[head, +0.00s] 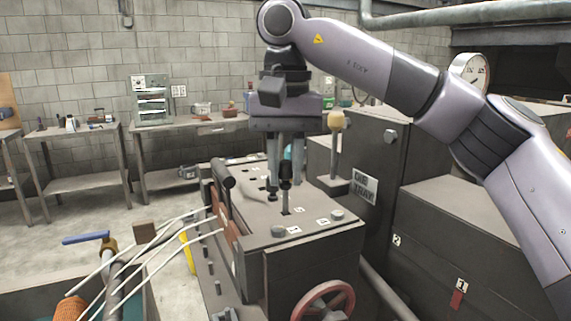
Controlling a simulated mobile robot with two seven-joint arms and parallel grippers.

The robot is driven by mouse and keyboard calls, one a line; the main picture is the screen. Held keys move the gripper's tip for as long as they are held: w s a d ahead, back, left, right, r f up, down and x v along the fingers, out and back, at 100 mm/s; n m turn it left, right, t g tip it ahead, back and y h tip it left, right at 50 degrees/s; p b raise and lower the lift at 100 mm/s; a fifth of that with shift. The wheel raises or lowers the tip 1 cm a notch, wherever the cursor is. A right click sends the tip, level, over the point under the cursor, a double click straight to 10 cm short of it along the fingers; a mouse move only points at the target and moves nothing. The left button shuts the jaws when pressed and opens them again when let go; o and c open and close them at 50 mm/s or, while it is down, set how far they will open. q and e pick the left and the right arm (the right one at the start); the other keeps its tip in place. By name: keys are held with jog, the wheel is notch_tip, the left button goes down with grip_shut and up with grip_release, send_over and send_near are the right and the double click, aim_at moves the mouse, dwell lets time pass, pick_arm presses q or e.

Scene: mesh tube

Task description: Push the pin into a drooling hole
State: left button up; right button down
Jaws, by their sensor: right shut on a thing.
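My right gripper (285,172) comes down from the upper right, fingers pointing down over the top of a dark grey machine (310,241). A small dark piece (272,193), which may be the pin, shows at the lower end of its left finger. The gripper is shut on it as far as I can tell. Small dark spots (251,178) that may be holes lie on the machine top left of the gripper; I cannot tell if one drools. My left gripper is not in view.
A black handle (228,169) rises at the machine's left edge, and a red handwheel (323,303) is on its front. A wooden knob on a post (336,121) stands behind right. Pale rods (157,237) stick out at left. Dark cabinets (378,178) stand right; benches line the wall.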

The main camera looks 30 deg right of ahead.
aim_at(285, 187)
jog(key=shift+f+b, duration=1.05)
jog(key=shift+f, duration=0.95)
dwell(1.3)
jog(key=c, duration=0.9)
grip_release()
notch_tip(285, 187, up, 7)
jog(key=shift+r+p, duration=0.1)
jog(key=shift+p, duration=1.15)
